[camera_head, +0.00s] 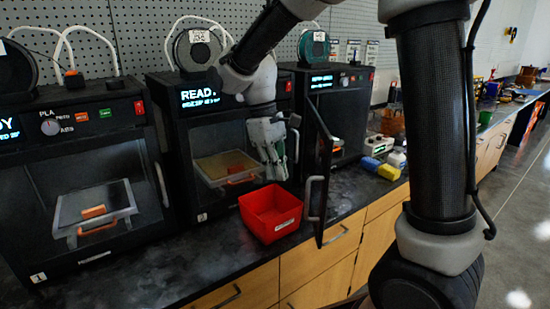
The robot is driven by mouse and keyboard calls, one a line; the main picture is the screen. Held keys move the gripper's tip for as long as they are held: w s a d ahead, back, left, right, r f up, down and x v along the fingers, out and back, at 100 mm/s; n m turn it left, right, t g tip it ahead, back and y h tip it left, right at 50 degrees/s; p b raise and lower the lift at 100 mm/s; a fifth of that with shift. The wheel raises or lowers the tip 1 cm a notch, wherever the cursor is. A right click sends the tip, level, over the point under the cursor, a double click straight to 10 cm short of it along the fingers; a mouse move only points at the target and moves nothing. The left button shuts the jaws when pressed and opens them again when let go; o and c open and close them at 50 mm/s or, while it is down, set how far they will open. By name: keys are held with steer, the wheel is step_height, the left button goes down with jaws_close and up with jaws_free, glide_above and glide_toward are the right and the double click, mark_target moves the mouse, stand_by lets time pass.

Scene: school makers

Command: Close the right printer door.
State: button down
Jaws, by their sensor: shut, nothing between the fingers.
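The right printer (353,82) stands at the back right of the counter, partly hidden by the open door. Its dark door (323,165) stands open, swung out toward me over the counter from the printer's left side. The door's pale handle (311,200) is near its free edge and faces left. My gripper (276,176) is shut and empty. It points down in front of the middle printer, left of the door, with a gap visible between them.
A red bin (262,229) sits on the counter below my gripper, left of the door. The middle printer (174,130) and left printer (88,248) stand further left, doors apparently shut. A yellow and blue item (380,168) and bottles lie right of the door.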

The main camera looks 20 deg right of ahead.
steer(key=s+d+f, duration=0.3)
steer(key=s+f, duration=0.1)
steer(key=shift+d, duration=0.15)
steer(key=shift+f, duration=0.1)
stand_by(0.3)
